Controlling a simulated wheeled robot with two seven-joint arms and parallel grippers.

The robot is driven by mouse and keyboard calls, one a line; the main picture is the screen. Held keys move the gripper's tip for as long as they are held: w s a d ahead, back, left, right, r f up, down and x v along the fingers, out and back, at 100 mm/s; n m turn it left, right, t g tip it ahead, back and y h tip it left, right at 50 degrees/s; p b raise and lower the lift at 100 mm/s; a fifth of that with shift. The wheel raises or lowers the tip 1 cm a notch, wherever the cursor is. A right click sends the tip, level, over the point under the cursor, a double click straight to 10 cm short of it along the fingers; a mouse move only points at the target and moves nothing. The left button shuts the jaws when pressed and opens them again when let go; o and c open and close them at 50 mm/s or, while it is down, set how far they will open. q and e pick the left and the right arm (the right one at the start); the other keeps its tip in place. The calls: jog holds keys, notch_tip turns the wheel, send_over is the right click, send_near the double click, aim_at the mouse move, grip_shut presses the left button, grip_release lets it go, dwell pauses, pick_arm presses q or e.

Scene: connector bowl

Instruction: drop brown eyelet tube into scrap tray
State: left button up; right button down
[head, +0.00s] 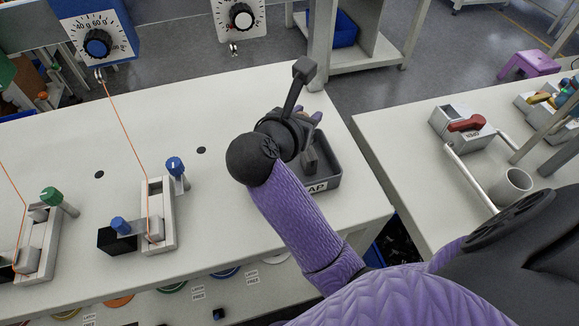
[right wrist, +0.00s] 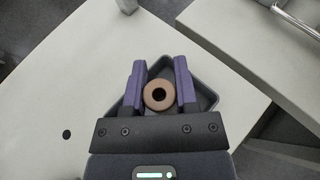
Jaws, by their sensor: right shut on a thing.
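The brown eyelet tube (right wrist: 147,96) shows end-on in the right wrist view as a tan ring with a dark hole. My right gripper (right wrist: 159,92) is shut on it, with a purple finger on each side. The dark grey scrap tray (right wrist: 207,98) lies behind the tube and fingers in that view. In the head view the scrap tray (head: 329,172) stands on the white table, partly hidden by my right arm. My right gripper (head: 312,130) is over the tray there, and the tube is hidden. My left gripper is not in view.
Two fixtures with blue knobs (head: 174,166) and green knobs (head: 51,196) stand on the table's left side, with orange cords rising from them. A gap separates this table from the right table (head: 410,150), which holds a red-handled device (head: 466,124) and a grey cup (head: 511,185).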

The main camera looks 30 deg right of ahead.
notch_tip(320, 180, down, 4)
jog(key=shift+b, duration=1.25)
jog(key=shift+c, duration=1.6)
grip_release()
